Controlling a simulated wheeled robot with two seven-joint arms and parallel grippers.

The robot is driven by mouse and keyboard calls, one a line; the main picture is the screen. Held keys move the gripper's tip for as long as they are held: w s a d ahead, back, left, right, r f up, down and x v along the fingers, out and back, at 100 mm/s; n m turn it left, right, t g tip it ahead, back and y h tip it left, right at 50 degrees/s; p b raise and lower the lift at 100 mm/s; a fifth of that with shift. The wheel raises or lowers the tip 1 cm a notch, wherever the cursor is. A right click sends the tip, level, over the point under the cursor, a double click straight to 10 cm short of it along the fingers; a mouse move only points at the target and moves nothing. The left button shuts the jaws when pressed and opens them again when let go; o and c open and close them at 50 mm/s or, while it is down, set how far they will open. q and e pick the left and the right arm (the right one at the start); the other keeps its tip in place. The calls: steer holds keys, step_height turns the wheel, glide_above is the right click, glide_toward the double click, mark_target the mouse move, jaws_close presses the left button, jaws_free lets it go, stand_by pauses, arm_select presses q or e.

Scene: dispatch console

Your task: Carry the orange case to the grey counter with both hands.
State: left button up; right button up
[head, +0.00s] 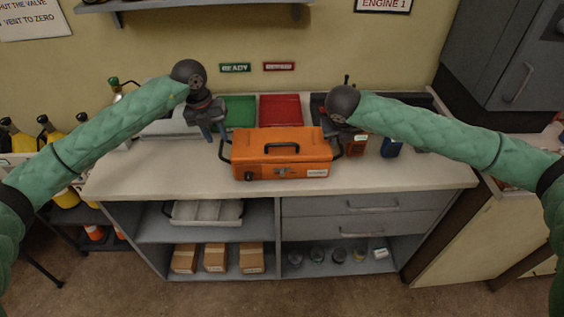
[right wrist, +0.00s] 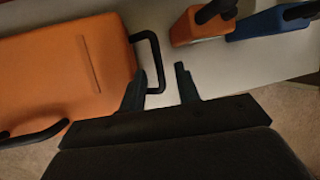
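The orange case (head: 282,153) sits shut and level on the pale top of a grey-fronted counter (head: 390,178). It has a black top handle, a front latch and a black loop handle at each end. My left gripper (head: 214,134) is open and empty above the case's left end handle (head: 225,152). My right gripper (head: 335,133) is at the right end; the head view partly hides its fingers. In the right wrist view my right gripper (right wrist: 162,88) has its fingers apart, with part of the right end handle (right wrist: 158,60) between them. I cannot tell whether they touch it.
A green tray (head: 240,111) and a red tray (head: 280,110) lie behind the case. Orange (head: 357,145) and blue (head: 391,147) handled items stand to its right. A grey cabinet (head: 505,55) hangs at upper right. The counter's front strip is clear.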

steer(key=v, duration=0.6)
steer(key=shift+s+r, duration=0.2)
steer(key=shift+r, duration=0.15)
steer(key=shift+a, duration=0.1)
